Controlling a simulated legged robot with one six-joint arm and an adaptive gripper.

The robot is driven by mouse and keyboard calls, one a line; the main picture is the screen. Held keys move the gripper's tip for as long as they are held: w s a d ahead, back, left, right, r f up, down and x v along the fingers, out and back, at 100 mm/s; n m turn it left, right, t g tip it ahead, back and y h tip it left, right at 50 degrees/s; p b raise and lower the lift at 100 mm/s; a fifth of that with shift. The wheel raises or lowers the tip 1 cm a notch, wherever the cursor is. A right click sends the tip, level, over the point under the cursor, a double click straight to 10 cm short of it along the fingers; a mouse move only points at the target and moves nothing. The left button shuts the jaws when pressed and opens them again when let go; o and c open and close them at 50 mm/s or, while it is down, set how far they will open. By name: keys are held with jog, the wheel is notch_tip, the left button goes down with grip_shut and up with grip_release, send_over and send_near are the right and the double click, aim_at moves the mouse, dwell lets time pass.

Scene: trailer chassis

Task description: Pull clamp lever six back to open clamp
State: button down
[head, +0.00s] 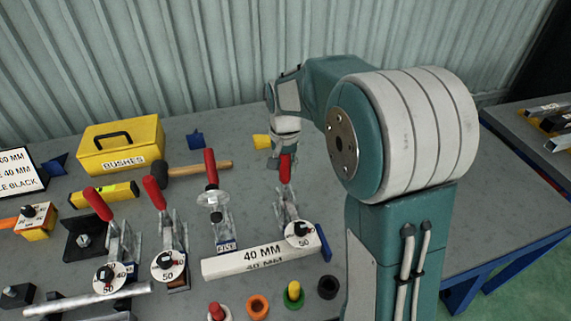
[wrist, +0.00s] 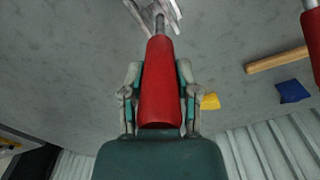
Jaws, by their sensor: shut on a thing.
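The rightmost toggle clamp (head: 291,208) stands on the bench behind the 40 MM block, and its own number is not readable. Its red lever (head: 285,169) stands upright, with my gripper (head: 285,146) at its top end. In the wrist view the red lever (wrist: 160,85) lies between the two fingers of my gripper (wrist: 160,72), one finger against each side. The gripper is shut on the lever. The clamp's metal linkage (wrist: 157,14) shows beyond the handle.
The clamp marked FIVE (head: 220,215) stands just left, its red lever (head: 211,167) upright. Two more clamps with tilted red levers stand further left. A mallet (head: 185,170), a yellow BUSHES box (head: 120,145) and a yellow block (head: 262,142) lie behind. Coloured knobs line the front.

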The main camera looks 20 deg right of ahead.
jog(key=shift+w+a+f, duration=0.1)
jog(key=shift+w, duration=0.05)
jog(key=w+f+g, duration=0.3)
jog(key=w+g, duration=0.4)
jog(key=w, duration=0.1)
jog(key=shift+g, duration=0.4)
dwell(0.3)
jog(key=shift+w, duration=0.1)
dwell(0.3)
jog(key=shift+c, duration=1.8)
grip_release()
jog(key=shift+a, duration=0.15)
jog(key=shift+r, duration=0.1)
